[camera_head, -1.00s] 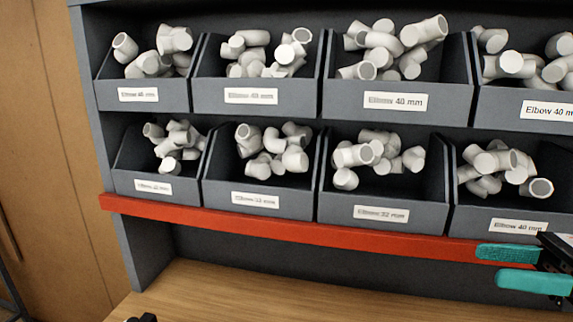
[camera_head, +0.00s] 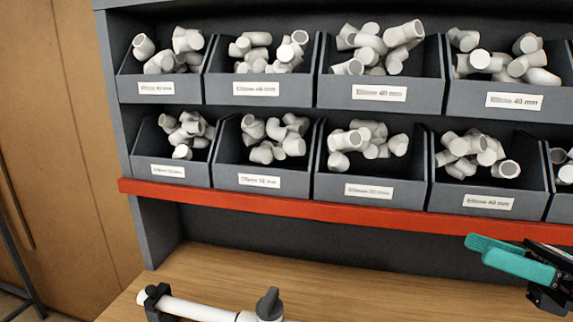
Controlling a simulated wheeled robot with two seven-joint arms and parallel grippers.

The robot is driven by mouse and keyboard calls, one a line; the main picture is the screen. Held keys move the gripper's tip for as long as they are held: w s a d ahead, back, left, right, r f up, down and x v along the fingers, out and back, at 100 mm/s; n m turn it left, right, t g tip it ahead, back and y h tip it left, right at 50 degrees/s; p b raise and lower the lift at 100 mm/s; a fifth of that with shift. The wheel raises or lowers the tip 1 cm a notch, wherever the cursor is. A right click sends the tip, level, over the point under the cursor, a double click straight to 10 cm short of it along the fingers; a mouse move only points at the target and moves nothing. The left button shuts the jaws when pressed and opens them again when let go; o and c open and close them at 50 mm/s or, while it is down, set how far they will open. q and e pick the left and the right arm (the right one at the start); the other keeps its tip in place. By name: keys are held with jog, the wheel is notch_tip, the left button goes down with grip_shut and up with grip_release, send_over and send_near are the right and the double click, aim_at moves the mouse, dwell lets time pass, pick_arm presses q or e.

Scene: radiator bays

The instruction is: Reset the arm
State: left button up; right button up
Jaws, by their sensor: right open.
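My right gripper (camera_head: 490,254) has teal fingers and comes in from the right edge. It is open and empty, in front of the shelf below the red rail, over the right part of the wooden worktop. My left gripper is not in view. Grey bins hold white pipe elbows in two rows; one is the lower bin labelled Elbow 40 mm (camera_head: 485,203). A white pipe (camera_head: 195,308) with dark fittings lies at the bottom edge, left of the gripper, partly cut off by the frame.
A red rail (camera_head: 300,207) runs along the front of the lower bins. The wooden worktop (camera_head: 370,295) is clear between the pipe and my right gripper. A brown wooden door or panel (camera_head: 55,130) stands at the left.

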jog(key=w+d+f+m+t+h, duration=0.35)
jog(key=f+m+t+h, duration=0.45)
jog(key=m, duration=0.9)
jog(key=w+d+f+m+t+h, duration=0.4)
jog(key=f+m+h, duration=0.65)
jog(key=m, duration=0.55)
jog(key=s+a+f+m+g+h, duration=0.1)
jog(key=s+a+f+m+g, duration=0.3)
jog(key=f, duration=0.5)
jog(key=s+a+f+m+g+h, duration=0.2)
jog(key=s+f+m+g, duration=0.3)
jog(key=s+f, duration=0.3)
jog(key=s+a+f+m+g+y, duration=0.3)
jog(key=s+a+f+g, duration=0.35)
jog(key=s, duration=0.45)
notch_tip(320, 180, down, 36)
jog(key=b, duration=0.9)
pick_arm(q)
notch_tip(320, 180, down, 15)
jog(key=b, duration=0.6)
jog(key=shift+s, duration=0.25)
pick_arm(e)
jog(key=s+d+f+g, duration=0.1)
jog(key=s+f, duration=0.7)
jog(key=f, duration=0.3)
jog(key=s+d+f+g, duration=0.1)
jog(key=s+f, duration=0.7)
jog(key=f, duration=0.2)
jog(key=shift+s+d+f+n+h, duration=0.35)
jog(key=shift+n, duration=0.05)
